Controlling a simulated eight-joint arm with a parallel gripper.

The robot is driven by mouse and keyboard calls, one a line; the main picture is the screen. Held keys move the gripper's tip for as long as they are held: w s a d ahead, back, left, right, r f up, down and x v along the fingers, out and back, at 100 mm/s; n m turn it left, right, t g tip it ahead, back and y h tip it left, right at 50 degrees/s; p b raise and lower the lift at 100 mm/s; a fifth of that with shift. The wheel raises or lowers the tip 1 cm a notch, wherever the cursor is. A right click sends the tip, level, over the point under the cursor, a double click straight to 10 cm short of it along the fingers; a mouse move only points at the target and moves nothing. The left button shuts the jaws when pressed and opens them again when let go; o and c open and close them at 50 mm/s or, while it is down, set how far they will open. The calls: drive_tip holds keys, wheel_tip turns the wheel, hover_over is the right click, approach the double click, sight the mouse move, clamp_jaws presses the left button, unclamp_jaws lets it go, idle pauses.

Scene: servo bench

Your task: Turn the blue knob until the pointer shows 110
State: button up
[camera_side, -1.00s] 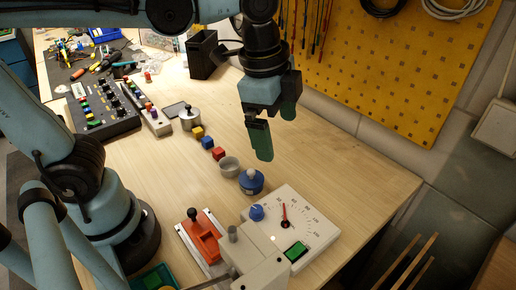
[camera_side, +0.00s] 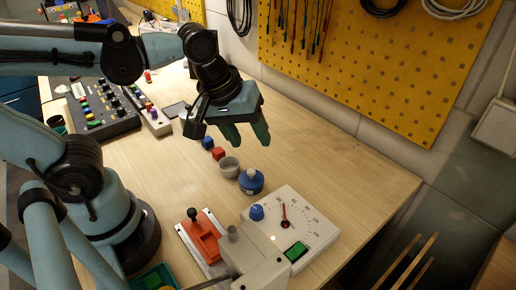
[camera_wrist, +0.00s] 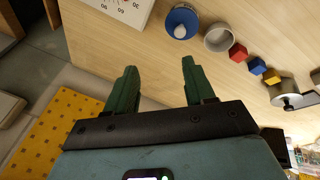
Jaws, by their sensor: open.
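The blue knob (camera_side: 257,212) sits on the upper left of a white dial panel (camera_side: 318,226) in the side view. A red pointer (camera_side: 285,215) on the panel's scale points roughly up; its exact reading is too small to tell. A green button (camera_side: 296,251) is on the panel's lower part. My gripper (camera_side: 246,139) is open and empty, with green fingers, in the air above the bench and well behind the panel. In the wrist view the open fingers (camera_wrist: 158,80) frame bare wood. A panel corner (camera_wrist: 128,8) with numbers shows there; the blue knob does not.
A round blue piece with a pale top (camera_side: 251,181), a grey bowl (camera_side: 229,167) and small coloured cubes (camera_side: 218,154) stand behind the panel. A red lever unit (camera_side: 201,238) and a grey housing (camera_side: 253,262) are at its left. The wood right of the bowl is clear.

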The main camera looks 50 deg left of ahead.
sight(257, 209)
drive_tip(key=s+d+r+n+g, duration=0.1)
drive_tip(key=s+d+n+g, duration=0.3)
drive_tip(key=d+n, duration=0.5)
drive_tip(key=shift+w+a+f+n+y, duration=0.15)
drive_tip(key=shift+a+f+n, duration=0.2)
drive_tip(key=shift+f, duration=1.6)
drive_tip(key=shift+a+f+n+y, duration=0.15)
drive_tip(key=shift+f+n, duration=0.3)
drive_tip(key=shift+f, duration=1.55)
drive_tip(key=shift+w+a+f+n+y, duration=0.1)
drive_tip(key=shift+a+f+n, duration=0.25)
drive_tip(key=shift+f, duration=1.6)
drive_tip(key=shift+c, duration=0.5)
clamp_jaws()
